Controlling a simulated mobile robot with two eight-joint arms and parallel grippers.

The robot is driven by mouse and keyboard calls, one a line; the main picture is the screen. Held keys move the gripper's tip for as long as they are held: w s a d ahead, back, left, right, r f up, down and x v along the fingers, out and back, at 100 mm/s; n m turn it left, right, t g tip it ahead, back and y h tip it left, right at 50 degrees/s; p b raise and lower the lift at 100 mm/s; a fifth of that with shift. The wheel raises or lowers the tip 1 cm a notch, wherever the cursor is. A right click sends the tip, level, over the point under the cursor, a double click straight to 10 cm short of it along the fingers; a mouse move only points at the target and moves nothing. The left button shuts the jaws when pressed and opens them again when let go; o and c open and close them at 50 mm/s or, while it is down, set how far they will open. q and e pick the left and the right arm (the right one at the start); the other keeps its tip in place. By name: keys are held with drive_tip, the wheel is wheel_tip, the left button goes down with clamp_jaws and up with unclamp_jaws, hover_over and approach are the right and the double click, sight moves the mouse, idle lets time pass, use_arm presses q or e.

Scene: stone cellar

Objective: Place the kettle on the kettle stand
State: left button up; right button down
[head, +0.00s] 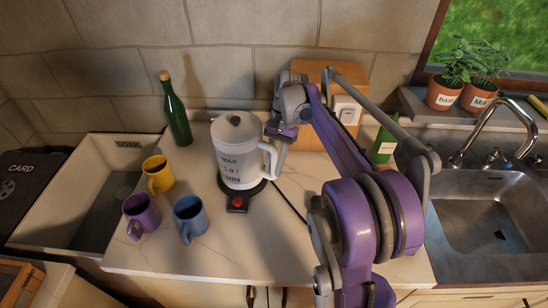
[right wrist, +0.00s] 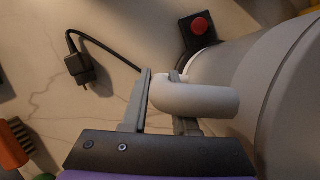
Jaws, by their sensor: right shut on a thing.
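The white kettle (head: 238,163), with MAX and MIN marks, stands upright over the black kettle stand (head: 237,206) with its red button. The stand's rim shows around the kettle's bottom; I cannot tell whether the two touch. My right gripper (head: 281,132) is shut on the kettle handle at its upper part, on the kettle's right side. In the right wrist view, its fingers (right wrist: 162,100) are on either side of the pale handle (right wrist: 205,101). The stand's red button (right wrist: 200,27) shows beside the kettle body there. My left gripper is out of view.
Yellow (head: 158,176), purple (head: 140,215) and blue (head: 189,217) mugs stand left of the kettle. A green bottle (head: 177,115) stands behind them. A wooden block with a socket (head: 346,110) is at the back. A black plug (right wrist: 88,73) lies on the counter. Sinks flank the counter.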

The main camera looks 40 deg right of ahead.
idle(0.3)
drive_tip(key=c, duration=1.1)
unclamp_jaws()
drive_tip(key=shift+f, duration=0.2)
drive_tip(key=shift+c, duration=0.2)
drive_tip(key=o, duration=0.5)
drive_tip(key=shift+c, duration=0.2)
drive_tip(key=shift+r, duration=0.1)
drive_tip(key=shift+r, duration=0.15)
drive_tip(key=p+v, duration=0.1)
drive_tip(key=v, duration=1.1)
drive_tip(key=shift+a, duration=0.1)
